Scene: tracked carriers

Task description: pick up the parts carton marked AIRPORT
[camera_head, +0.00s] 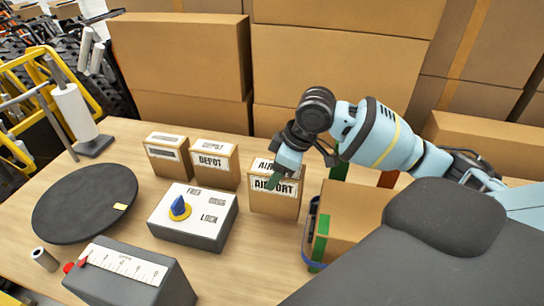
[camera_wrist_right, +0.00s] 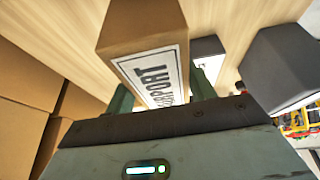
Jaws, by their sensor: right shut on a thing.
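The brown parts carton marked AIRPORT (camera_head: 275,204) is upright on the wooden table, right of the DEPOT carton (camera_head: 211,174). My right gripper (camera_head: 278,180) comes down on it from above and is shut on its upper part. In the right wrist view, the carton (camera_wrist_right: 140,28) with its white AIRPORT label lies between the two fingers of the gripper (camera_wrist_right: 160,92). The label is partly covered by a finger in the head view. I cannot tell whether the carton's base is clear of the table. My left gripper is not in view.
Another small carton (camera_head: 167,160) stands left of DEPOT. In front are a control box (camera_head: 180,235) with a blue knob, a black disc (camera_head: 80,205) and a grey gauge box (camera_head: 130,280). A green-taped box (camera_head: 350,205) is close on the right. Large cartons (camera_head: 340,60) stack behind.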

